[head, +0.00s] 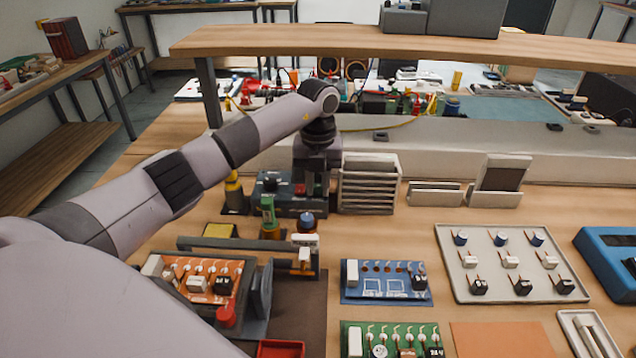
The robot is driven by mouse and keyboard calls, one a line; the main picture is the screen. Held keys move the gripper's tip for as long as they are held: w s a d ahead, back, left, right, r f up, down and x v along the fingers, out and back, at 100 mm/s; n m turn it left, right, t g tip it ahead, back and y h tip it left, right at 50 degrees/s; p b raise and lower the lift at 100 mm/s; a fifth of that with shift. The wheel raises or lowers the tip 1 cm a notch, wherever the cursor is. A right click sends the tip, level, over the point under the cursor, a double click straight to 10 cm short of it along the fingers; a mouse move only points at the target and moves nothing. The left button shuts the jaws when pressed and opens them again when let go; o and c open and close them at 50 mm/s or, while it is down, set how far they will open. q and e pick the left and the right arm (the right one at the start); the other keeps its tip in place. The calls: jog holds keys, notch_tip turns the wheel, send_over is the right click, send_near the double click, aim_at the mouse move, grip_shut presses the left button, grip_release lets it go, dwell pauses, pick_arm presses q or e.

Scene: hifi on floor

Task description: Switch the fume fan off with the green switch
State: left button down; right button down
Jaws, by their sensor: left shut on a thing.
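A dark grey-teal box (270,187) stands on the bench left of centre, with a red button on its top. My left gripper (311,188) points down at the right part of this box. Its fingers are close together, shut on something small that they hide. I cannot make out a green switch there; the fingers and wrist cover that part of the box. I cannot tell for sure which thing is the fume fan. My right gripper is not in view.
Close by stand a green-capped bottle (267,212), a blue-topped bottle (306,223) and a white slotted rack (369,185). A circuit-board holder (210,243) is in front, with a blue board (386,296) and a parts tray (452,235) to the right. A wooden shelf (400,42) spans behind.

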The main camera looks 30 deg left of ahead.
pick_arm(q)
jog(key=shift+w, duration=0.1)
jog(key=shift+w+a+g+h, duration=0.1)
jog(key=shift+g+h, duration=0.2)
jog(key=shift+g, duration=0.2)
jog(key=shift+w+a+g+h+b, duration=0.15)
jog(key=shift+g+h+b, duration=0.15)
jog(key=shift+g+b, duration=0.25)
jog(key=shift+r, duration=0.1)
jog(key=c, duration=1.2)
grip_release()
jog(key=shift+c, duration=0.2)
